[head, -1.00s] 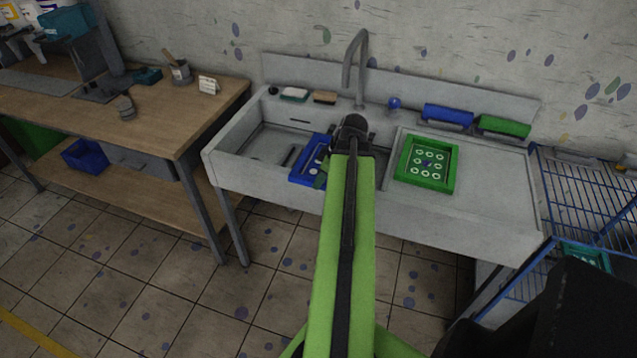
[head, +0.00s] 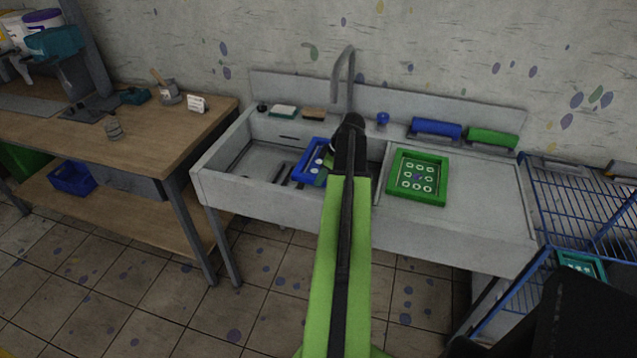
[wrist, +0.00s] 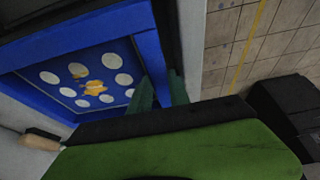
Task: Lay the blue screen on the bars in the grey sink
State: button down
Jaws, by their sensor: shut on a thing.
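The blue screen (head: 304,169) has a blue frame and pale dots. In the head view it is over the basin of the grey sink (head: 222,187), partly hidden behind my arm. In the wrist view the screen (wrist: 62,70) shows large white dots and an orange smear on its mesh. My gripper (wrist: 163,88) is shut on one edge of the screen frame; its fingertips are mostly hidden in the head view. Dark bars (head: 283,173) show in the basin, left of the screen. I cannot tell whether the screen touches them.
A green screen (head: 396,184) lies on the drainboard to the right. The tap (head: 340,72) rises behind the basin. A blue squeegee (head: 436,128) and a green one (head: 492,138) lie along the back ledge. A wooden table (head: 165,140) stands left, a blue wire rack (head: 580,205) right.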

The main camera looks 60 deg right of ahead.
jog(key=d+f+b, duration=0.2)
jog(key=w+d+f+b, duration=0.1)
jog(key=f+b, duration=0.1)
jog(key=shift+w+d+f, duration=0.1)
jog(key=shift+d+f, duration=0.25)
jog(key=shift+d, duration=0.05)
jog(key=shift+f+b, duration=0.6)
jog(key=shift+f+b, duration=0.35)
jog(key=c, duration=1.1)
grip_release()
jog(key=shift+c, duration=0.2)
jog(key=shift+r, duration=0.1)
jog(key=p+v, duration=1.6)
jog(key=v, duration=0.1)
jog(key=shift+s, duration=0.2)
jog(key=shift+d, duration=0.1)
